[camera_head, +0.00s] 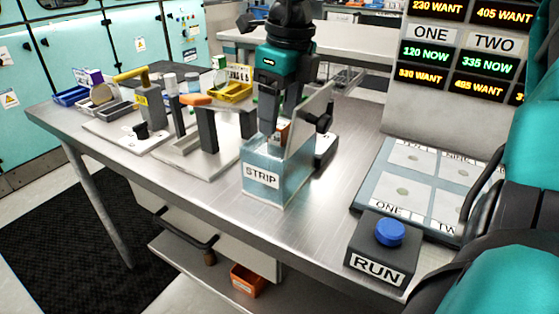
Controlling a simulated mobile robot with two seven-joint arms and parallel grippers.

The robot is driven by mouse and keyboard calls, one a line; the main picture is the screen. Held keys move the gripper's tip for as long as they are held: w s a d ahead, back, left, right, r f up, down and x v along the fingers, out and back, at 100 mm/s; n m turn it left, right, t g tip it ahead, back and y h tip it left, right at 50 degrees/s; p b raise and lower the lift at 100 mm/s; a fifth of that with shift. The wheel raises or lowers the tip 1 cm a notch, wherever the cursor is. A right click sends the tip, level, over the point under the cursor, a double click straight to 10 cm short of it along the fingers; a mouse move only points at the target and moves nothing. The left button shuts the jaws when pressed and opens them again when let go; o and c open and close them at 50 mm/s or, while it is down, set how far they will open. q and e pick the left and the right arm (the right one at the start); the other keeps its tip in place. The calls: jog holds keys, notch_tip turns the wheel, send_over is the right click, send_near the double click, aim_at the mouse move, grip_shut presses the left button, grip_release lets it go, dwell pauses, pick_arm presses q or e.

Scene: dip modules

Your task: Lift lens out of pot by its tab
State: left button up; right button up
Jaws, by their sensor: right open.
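A clear, light-blue pot labelled STRIP (262,176) stands on the metal bench near its front edge. My right gripper (279,125) points straight down over the pot, with its two dark fingers apart and their tips at or just inside the pot's mouth. A small orange-brown piece (283,129) shows between the fingers; I cannot tell whether it is the lens's tab. The lens itself cannot be made out. My left gripper is not in view.
A grey stand (326,123) with a dark knob is right behind the pot. To the left are a fixture with an orange-topped post (196,100) and a yellow-handled press (131,75). A RUN box with a blue button (390,233) sits at front right. Bench between is clear.

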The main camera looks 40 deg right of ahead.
aim_at(280, 124)
jog(key=f, duration=0.3)
jog(key=shift+w+f, duration=0.2)
jog(key=shift+f, duration=0.1)
jog(key=shift+d, duration=0.1)
grip_shut()
